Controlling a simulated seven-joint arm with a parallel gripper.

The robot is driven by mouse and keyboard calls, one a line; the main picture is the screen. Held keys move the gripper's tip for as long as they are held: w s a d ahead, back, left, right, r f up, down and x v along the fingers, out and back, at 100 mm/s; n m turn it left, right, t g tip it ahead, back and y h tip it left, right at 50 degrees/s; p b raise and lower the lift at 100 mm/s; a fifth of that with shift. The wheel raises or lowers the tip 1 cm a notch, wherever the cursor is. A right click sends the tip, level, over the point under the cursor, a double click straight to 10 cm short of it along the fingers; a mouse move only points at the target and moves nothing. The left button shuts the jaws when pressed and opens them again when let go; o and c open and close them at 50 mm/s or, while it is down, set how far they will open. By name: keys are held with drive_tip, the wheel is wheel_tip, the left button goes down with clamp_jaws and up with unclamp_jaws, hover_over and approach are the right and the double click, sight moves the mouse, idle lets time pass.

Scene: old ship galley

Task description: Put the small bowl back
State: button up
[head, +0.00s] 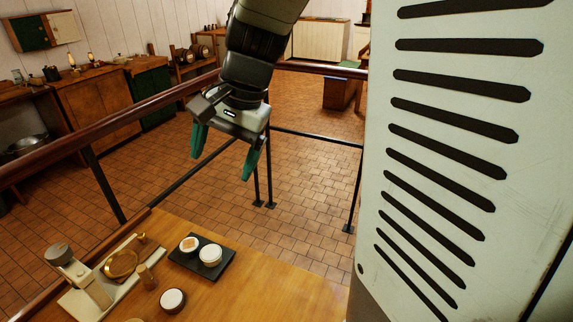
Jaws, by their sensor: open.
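My gripper (223,158) is open and empty, its two green fingers apart, high above the far edge of the wooden table. A dark tray (218,279) lies on the table below it. On the tray are a small round white dish with something tan in it (189,245) and a white round piece (210,254). A small dark round bowl with a white top or inside (172,299) stands on bare wood in front of the tray. I cannot tell for sure which of these is the small bowl of the task.
A pale-based device (83,299) with a round brass pan (120,263) stands left of the tray. The table (275,290) is clear right of the tray. A wooden rail (115,122) runs behind the table.

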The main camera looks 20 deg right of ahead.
drive_tip(key=s+d+r+n+t+h, duration=0.1)
drive_tip(key=s+d+r+n+t, duration=0.1)
drive_tip(key=s, duration=0.6)
drive_tip(key=s+d+r+n+t+h, duration=0.2)
drive_tip(key=s+r+n, duration=0.3)
drive_tip(key=s, duration=0.4)
drive_tip(key=shift+d+h, duration=0.3)
drive_tip(key=shift+d, duration=0.4)
